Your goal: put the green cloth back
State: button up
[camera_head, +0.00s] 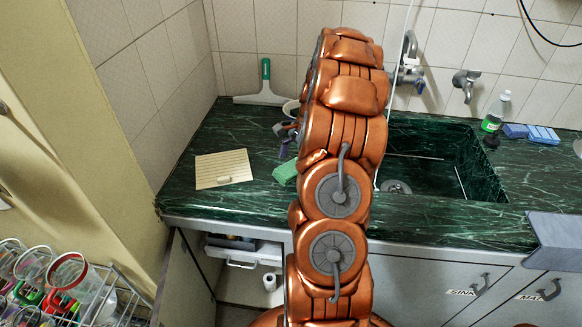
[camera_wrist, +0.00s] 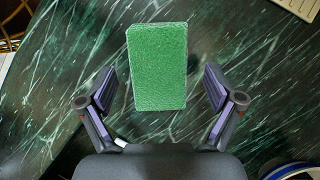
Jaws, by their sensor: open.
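The green cloth (camera_wrist: 157,68) is a thick rectangular block in the wrist view, lying on the dark green marbled counter (camera_wrist: 60,75). In the head view the cloth (camera_head: 285,173) shows partly behind my copper-coloured arm, left of the sink. My gripper (camera_wrist: 158,88) is open, with one finger on each side of the cloth and a gap to both. The fingers do not touch it. In the head view my gripper (camera_head: 288,135) is small and partly hidden by the arm.
A cream board (camera_head: 224,169) with a small pale item lies left of the cloth. A green-handled squeegee (camera_head: 264,85) leans at the back wall. A bowl (camera_head: 291,108) is half hidden by my arm. The sink (camera_head: 440,160), a green bottle (camera_head: 495,112) and blue sponges (camera_head: 542,134) are to the right.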

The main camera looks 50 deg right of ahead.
jog(key=b+v, duration=0.2)
jog(key=v, duration=0.8)
jog(key=shift+r, duration=0.2)
jog(key=s+a+r+n+g+h, duration=0.1)
jog(key=s+a+r+n, duration=0.3)
jog(key=a, duration=0.9)
jog(key=a+r+n+g+h, duration=0.1)
jog(key=a+n, duration=0.6)
jog(key=a, duration=0.7)
jog(key=s+a+f+n+h, duration=0.1)
jog(key=s+a+n, duration=0.3)
jog(key=s, duration=0.5)
jog(key=s+a+f+n+h, duration=0.1)
jog(key=s+a+f+n, duration=0.2)
jog(key=s, duration=0.7)
jog(key=a+n, duration=0.2)
jog(key=a, duration=0.1)
jog(key=shift+a+f+g+h, duration=0.15)
jog(key=shift+f+g+h, duration=0.05)
jog(key=shift+g+h, duration=0.1)
